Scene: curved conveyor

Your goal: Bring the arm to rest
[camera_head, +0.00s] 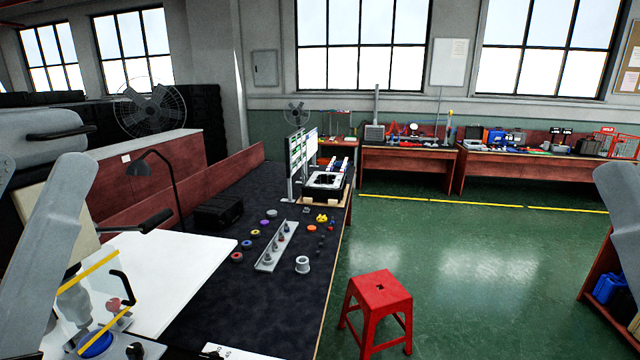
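A grey link of my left arm (50,250) crosses the left side of the view. A grey link of my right arm (622,205) shows at the right edge. Neither gripper can be made out in this view, so I cannot see their fingers or anything between them. The dark-topped workbench (215,310) lies between the two arms. On it a light grey strip holder (268,258) carries several small dark parts. Several coloured rings and small parts lie around it, including a yellow part (322,218) and a white spool-like piece (302,265).
A white tabletop (165,265) at left bears a device with yellow bars and a blue disc (97,345). A black lamp (140,167), black case (218,213) and boxy machine (326,186) stand on or beside the bench. A red stool (378,290) stands on open green floor.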

